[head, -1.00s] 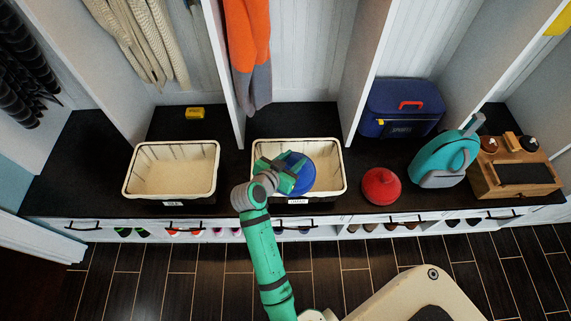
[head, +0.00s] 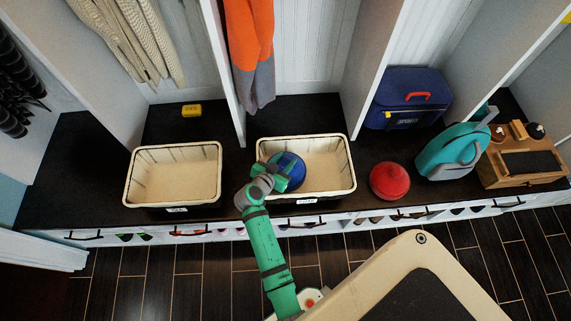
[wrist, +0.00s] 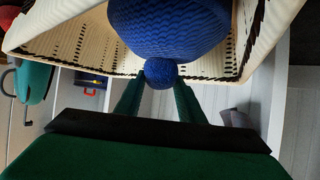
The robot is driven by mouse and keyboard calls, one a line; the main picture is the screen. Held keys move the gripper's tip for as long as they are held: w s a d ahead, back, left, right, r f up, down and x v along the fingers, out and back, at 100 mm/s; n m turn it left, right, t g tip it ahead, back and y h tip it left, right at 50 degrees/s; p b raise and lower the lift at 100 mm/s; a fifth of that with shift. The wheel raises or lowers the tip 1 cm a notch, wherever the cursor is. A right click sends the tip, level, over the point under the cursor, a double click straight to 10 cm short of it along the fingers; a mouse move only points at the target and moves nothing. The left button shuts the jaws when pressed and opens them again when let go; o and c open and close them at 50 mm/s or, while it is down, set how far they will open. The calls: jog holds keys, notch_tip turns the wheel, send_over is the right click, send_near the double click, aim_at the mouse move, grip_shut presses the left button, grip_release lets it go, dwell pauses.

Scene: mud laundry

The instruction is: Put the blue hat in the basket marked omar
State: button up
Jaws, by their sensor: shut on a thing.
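The blue hat (head: 292,163) is at the left part of the right cream basket (head: 335,180), within its outline in the head view. My gripper (head: 278,181) is shut on the hat's pompom, which shows between the fingers in the wrist view (wrist: 160,72). The hat's body (wrist: 168,28) hangs beyond the fingers, with basket walls (wrist: 262,35) around it. Whether the hat touches the basket floor cannot be told. The right basket has a small front label (head: 307,201), and the left cream basket (head: 135,190) has one too (head: 177,210); the lettering is too small to read surely.
A red hat (head: 389,181), a teal backpack (head: 452,152) and a wooden box (head: 520,170) stand right of the baskets on the black bench. A blue bag (head: 405,100) is behind. A small yellow object (head: 191,110) lies behind the left basket. Tall white dividers separate the cubbies.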

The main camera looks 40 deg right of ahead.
jog(key=shift+s+d+f, duration=0.1)
jog(key=shift+s+f, duration=0.05)
jog(key=shift+f, duration=0.5)
jog(key=shift+s+d+f, duration=0.1)
jog(key=shift+s+f, duration=0.05)
jog(key=shift+f, duration=0.45)
jog(key=shift+a+f, duration=0.2)
jog(key=shift+f, duration=0.15)
jog(key=o, duration=1.4)
jog(key=shift+f, duration=0.1)
jog(key=shift+c, duration=0.2)
jog(key=v, duration=1.2)
jog(key=shift+w, duration=0.1)
